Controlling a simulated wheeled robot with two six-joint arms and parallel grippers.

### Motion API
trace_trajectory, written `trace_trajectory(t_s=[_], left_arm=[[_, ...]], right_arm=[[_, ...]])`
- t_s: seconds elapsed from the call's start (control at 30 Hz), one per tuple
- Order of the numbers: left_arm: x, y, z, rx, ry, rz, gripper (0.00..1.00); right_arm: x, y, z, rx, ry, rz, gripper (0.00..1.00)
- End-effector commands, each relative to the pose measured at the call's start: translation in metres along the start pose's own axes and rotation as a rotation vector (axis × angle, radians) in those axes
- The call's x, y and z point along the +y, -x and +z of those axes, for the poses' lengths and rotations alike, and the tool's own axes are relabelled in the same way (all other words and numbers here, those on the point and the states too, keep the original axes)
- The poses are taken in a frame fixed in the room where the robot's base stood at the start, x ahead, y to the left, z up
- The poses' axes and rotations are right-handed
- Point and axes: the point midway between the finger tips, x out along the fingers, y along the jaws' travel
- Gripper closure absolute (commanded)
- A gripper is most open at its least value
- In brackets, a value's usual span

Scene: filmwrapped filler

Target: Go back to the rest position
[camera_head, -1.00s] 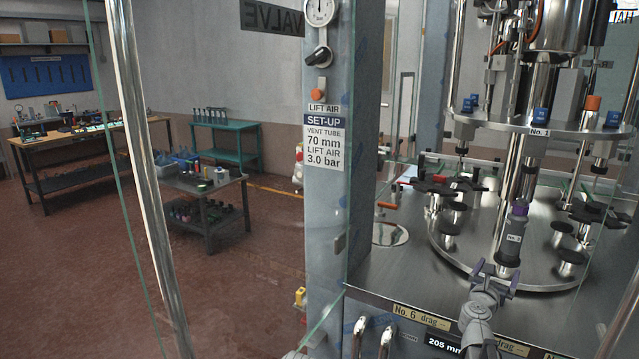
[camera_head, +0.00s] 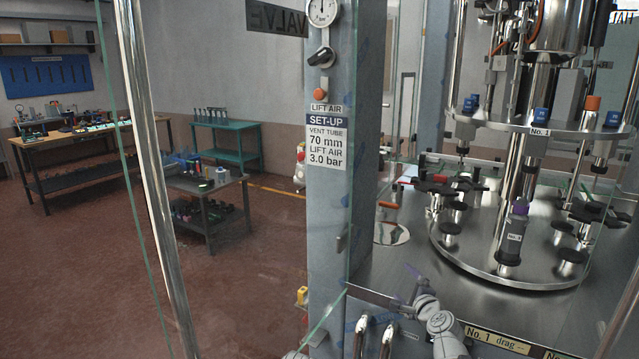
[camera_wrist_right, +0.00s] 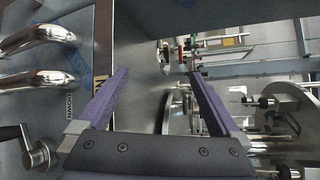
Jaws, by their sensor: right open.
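My right gripper (camera_head: 412,283) is at the front edge of the filler's metal deck, seen in the head view with its arm coming up from the bottom. In the right wrist view my right gripper (camera_wrist_right: 160,75) shows two purple fingers spread wide, with nothing between them. A grey bottle (camera_head: 513,232) with a purple cap stands upright on the round steel turntable (camera_head: 475,262), apart from the gripper and to its upper right. My left gripper is not in view.
A grey post (camera_head: 330,220) with a gauge and set-up label stands left of the deck. Clear panels and a shiny vertical rail (camera_head: 150,170) are nearby. Bent metal handles (camera_wrist_right: 45,80) sit close in the wrist view. A small table (camera_head: 210,190) and open floor lie left.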

Motion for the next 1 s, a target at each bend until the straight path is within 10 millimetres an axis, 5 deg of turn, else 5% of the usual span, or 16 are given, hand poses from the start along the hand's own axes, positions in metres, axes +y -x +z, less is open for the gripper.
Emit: trace_trajectory(t_s=[0.03, 0.17, 0.3, 0.4, 0.6, 1.0], left_arm=[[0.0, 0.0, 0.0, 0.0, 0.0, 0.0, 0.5], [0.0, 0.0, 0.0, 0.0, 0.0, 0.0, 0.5], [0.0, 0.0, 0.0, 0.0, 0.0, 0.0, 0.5], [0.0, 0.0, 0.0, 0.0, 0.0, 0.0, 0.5], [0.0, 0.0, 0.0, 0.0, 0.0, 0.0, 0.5], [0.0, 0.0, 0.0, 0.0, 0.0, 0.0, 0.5]], right_arm=[[0.03, 0.008, 0.023, -0.058, 0.167, 0.109, 0.0], [0.113, 0.039, 0.054, -0.226, 0.63, 0.414, 0.0], [0.181, 0.09, 0.055, -0.414, 1.029, 0.716, 0.0], [0.211, 0.129, 0.045, -0.539, 1.238, 0.903, 0.0], [0.24, 0.202, 0.023, -0.776, 1.517, 1.235, 0.0], [0.277, 0.231, 0.115, -0.979, 1.721, 1.283, 0.0]])
